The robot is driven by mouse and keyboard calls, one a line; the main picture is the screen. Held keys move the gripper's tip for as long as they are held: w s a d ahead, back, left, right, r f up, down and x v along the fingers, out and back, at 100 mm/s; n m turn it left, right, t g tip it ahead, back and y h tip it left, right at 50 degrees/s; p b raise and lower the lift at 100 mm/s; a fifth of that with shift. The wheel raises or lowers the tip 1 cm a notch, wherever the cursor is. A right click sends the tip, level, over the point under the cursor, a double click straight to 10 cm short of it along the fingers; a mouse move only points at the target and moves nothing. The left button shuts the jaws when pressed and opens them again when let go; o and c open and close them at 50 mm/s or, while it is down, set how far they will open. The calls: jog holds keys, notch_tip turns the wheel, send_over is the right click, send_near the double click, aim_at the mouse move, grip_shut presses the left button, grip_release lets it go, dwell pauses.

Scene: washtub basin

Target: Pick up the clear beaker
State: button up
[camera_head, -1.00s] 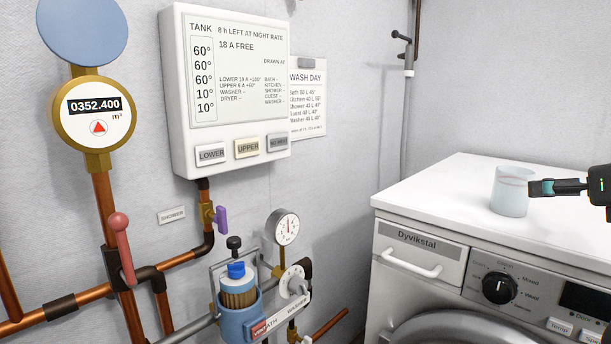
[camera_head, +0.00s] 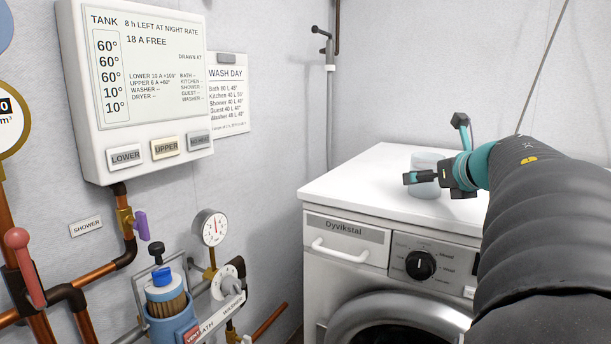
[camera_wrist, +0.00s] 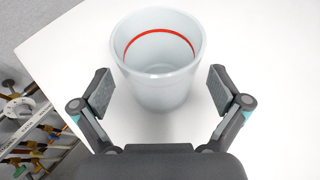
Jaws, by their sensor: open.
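The clear beaker (camera_head: 424,161) stands upright on the white top of the washing machine (camera_head: 345,187), partly hidden behind my gripper in the head view. In the wrist view the beaker (camera_wrist: 160,62) is pale and translucent, with a red line inside near its rim. My gripper (camera_head: 410,178) is open, in front of the beaker in the head view. In the wrist view the gripper's two fingers (camera_wrist: 160,92) are spread, one to each side of the beaker's lower part. A gap shows between each finger pad and the beaker wall.
My dark arm covers the right of the head view. A wall with a tank panel (camera_head: 140,85) and a wash day sheet (camera_head: 229,95) is at left. Pipes, a gauge (camera_head: 210,228) and a blue filter housing (camera_head: 170,310) stand left of the machine. The machine top around the beaker is clear.

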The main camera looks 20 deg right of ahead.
jog(key=shift+x, duration=0.75)
jog(key=shift+c, duration=0.3)
jog(key=c, duration=1.2)
jog(key=shift+o, duration=0.2)
jog(key=shift+r, duration=0.1)
